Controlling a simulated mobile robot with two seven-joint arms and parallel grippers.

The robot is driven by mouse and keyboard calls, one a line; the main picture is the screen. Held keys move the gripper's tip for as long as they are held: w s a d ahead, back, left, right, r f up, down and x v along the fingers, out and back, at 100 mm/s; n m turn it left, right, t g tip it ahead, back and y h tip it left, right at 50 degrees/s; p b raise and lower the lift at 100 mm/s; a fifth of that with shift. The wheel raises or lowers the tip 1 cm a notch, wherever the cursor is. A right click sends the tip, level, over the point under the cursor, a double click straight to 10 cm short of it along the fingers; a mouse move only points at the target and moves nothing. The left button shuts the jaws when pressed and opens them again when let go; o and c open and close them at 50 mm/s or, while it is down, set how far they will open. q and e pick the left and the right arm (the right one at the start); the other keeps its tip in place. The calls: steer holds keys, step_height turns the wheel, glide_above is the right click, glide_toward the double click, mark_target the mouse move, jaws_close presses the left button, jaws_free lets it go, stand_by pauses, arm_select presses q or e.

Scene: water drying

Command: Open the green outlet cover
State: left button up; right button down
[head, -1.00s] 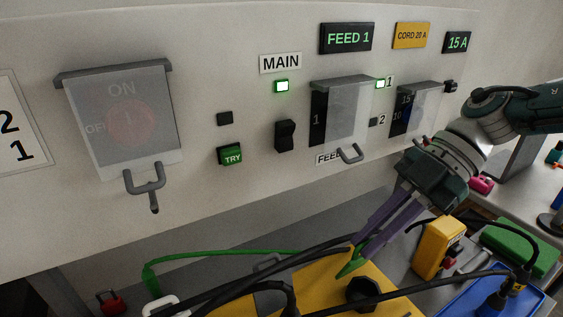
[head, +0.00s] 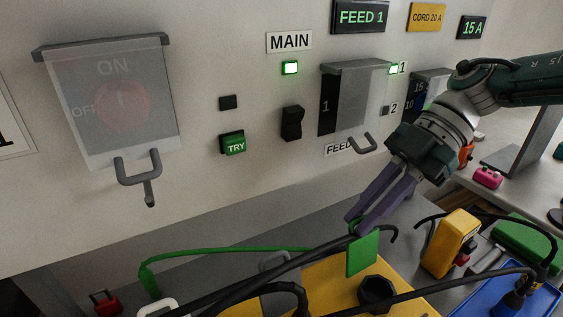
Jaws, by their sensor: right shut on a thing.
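The green outlet cover (head: 362,255) stands raised, roughly upright, above the yellow box (head: 322,272) on the bench. My right gripper (head: 357,222) comes down from the upper right and is shut on the top edge of the cover. Cables cross in front of the cover's left side, and its hinge is hard to make out. My left gripper is not in view.
Black cables (head: 255,272) and a green cable (head: 215,250) cross the bench and yellow box. A black round socket (head: 376,292) sits on the box. A yellow meter (head: 452,243) and blue tray (head: 485,297) stand to the right. The switch panel (head: 200,190) rises behind.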

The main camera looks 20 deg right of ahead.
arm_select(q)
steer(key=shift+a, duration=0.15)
arm_select(e)
steer(key=c, duration=1)
jaws_free()
steer(key=shift+a, duration=0.1)
steer(key=shift+o, duration=0.2)
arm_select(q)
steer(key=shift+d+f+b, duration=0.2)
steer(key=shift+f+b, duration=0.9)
arm_select(e)
steer(key=v, duration=1)
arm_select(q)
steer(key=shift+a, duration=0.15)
arm_select(e)
steer(key=shift+f, duration=0.1)
